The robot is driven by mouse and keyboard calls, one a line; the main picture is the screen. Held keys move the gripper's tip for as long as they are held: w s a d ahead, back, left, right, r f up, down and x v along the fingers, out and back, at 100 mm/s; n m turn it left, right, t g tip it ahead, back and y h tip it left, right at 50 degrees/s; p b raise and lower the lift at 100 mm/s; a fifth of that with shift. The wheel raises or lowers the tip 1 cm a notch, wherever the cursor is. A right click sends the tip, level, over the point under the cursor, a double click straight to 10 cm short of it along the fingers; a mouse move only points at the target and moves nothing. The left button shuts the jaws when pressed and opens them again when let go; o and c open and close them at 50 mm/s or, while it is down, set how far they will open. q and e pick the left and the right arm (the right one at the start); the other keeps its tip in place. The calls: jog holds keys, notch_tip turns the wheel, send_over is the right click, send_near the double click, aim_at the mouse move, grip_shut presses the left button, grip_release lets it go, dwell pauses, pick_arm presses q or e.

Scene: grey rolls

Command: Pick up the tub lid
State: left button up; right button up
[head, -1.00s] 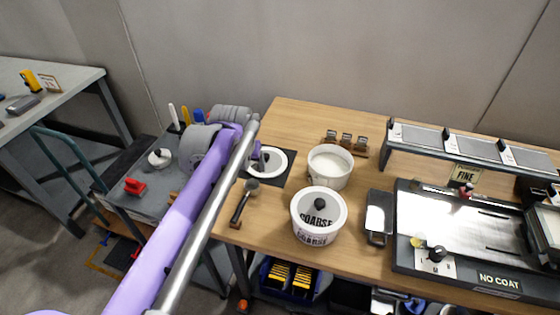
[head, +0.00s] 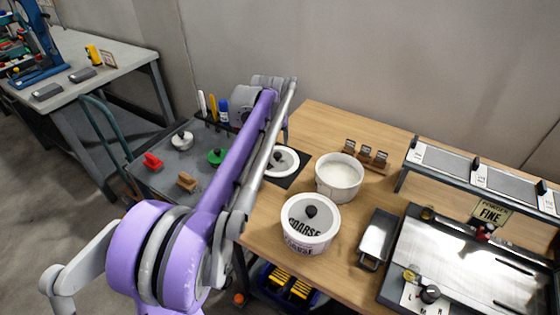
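My purple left arm reaches up from the lower left, passing in front of the mat's left side. I cannot make out its gripper; the arm hides that area. My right gripper is not in view.
A grey side cart (head: 165,166) holds red, green and brown handled pieces and upright markers. On the wooden table (head: 318,118) are a metal tray (head: 376,239), small clamps on a wooden block (head: 366,155) and a large coating machine (head: 450,260) at right.

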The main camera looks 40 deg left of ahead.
aim_at(277, 154)
pick_arm(q)
jog(key=x, duration=0.4)
jog(key=shift+f, duration=0.1)
jog(key=b+x, duration=0.1)
jog(key=x, duration=0.4)
jog(key=shift+d+f, duration=0.15)
jog(key=shift+f, duration=0.1)
jog(key=shift+r, duration=0.1)
grip_shut()
